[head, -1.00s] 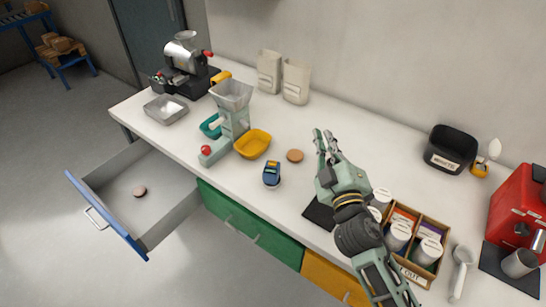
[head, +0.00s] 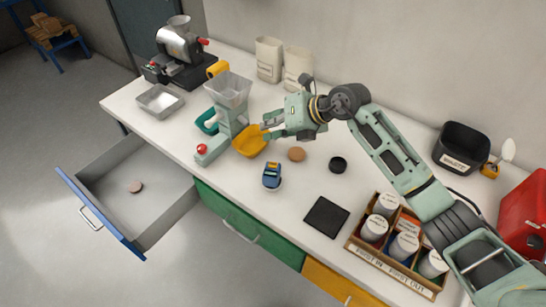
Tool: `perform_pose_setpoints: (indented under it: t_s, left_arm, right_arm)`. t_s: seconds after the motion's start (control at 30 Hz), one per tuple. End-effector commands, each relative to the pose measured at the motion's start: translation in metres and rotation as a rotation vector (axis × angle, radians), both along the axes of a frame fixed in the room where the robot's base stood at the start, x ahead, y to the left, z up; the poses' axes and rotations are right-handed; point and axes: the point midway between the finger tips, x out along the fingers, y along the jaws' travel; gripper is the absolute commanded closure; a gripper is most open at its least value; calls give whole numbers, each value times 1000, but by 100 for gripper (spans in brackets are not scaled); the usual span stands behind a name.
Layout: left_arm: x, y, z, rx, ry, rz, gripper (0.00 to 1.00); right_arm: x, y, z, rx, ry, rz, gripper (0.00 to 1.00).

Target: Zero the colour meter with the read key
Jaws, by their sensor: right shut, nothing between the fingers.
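The colour meter looks to be the small blue device (head: 272,176) with a yellow part, standing on the white counter in front of the yellow bowl. Its read key is too small to make out. My right gripper (head: 266,131) is shut and empty, its fingertips at the right rim of the yellow bowl (head: 249,142), behind the meter and apart from it. I cannot tell whether the fingertips touch the bowl. A brown disc (head: 296,154) and a black round piece (head: 338,165) lie right of the meter. My left gripper is not in view.
A hopper machine (head: 228,95) with a red knob stands left of the bowl. A black mat (head: 326,217) and a wooden box of jars (head: 392,245) lie to the right. An open drawer (head: 165,195) juts out at the front left. Two bags (head: 269,60) stand behind.

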Motion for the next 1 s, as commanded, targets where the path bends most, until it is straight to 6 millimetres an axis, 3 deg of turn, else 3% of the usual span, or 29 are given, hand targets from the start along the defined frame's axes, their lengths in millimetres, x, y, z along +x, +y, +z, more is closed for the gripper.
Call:
perform_pose_setpoints:
  t_s: [0.2,0.67,1.0]
  left_arm:
    - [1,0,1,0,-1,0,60]
    - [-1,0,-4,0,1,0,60]
    - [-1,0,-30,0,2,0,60]
  right_arm:
    - [6,-16,-7,-91,7,-8,100]
    - [5,-16,-12,-89,8,-7,100]
    - [5,-16,-51,-87,10,-7,100]
